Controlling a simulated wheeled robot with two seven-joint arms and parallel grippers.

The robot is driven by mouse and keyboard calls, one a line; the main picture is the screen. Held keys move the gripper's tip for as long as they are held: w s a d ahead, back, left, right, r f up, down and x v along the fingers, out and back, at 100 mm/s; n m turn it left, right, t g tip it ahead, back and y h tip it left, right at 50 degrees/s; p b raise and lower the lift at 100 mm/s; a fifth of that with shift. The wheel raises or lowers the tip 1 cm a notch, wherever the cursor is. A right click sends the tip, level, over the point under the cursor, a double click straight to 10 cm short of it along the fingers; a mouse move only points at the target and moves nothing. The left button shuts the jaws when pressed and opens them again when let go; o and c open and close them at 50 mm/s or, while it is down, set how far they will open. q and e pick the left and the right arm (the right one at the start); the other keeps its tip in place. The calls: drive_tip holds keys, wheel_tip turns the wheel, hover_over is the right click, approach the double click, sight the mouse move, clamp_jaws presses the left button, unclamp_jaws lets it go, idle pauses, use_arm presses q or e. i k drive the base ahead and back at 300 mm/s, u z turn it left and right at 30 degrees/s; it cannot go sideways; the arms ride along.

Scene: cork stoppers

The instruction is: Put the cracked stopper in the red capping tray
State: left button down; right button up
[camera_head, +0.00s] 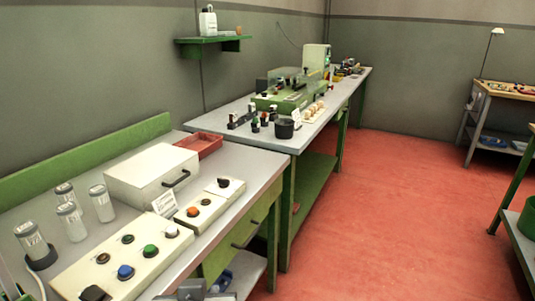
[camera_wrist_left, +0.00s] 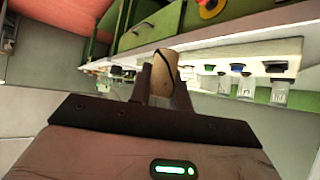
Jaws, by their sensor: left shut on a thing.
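In the left wrist view, my left gripper (camera_wrist_left: 163,85) is shut on a tan cork stopper (camera_wrist_left: 165,62). A dark, curved crack line runs across the stopper's side. The stopper sticks up past the fingertips, and its lower part is hidden between the fingers. In the head view, a red tray (camera_head: 212,147) stands on the near bench, at its far end behind a white box. I cannot clearly make out the left gripper or the held stopper in the head view.
A white box with a handle (camera_head: 152,175) stands before the tray. Button panels (camera_head: 125,268), a small card (camera_head: 164,203) and several clear jars (camera_head: 101,203) occupy the near bench (camera_head: 262,170). The far bench holds a green machine (camera_head: 290,97) and a black cup (camera_head: 284,129).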

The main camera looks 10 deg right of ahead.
sight(201, 148)
drive_tip(key=z, duration=1)
drive_tip(key=i, duration=1.55)
drive_tip(key=u, duration=0.25)
drive_tip(key=i, duration=1.25)
drive_tip(key=u, duration=1.55)
drive_tip(key=i, duration=0.3)
drive_tip(key=u, duration=0.25)
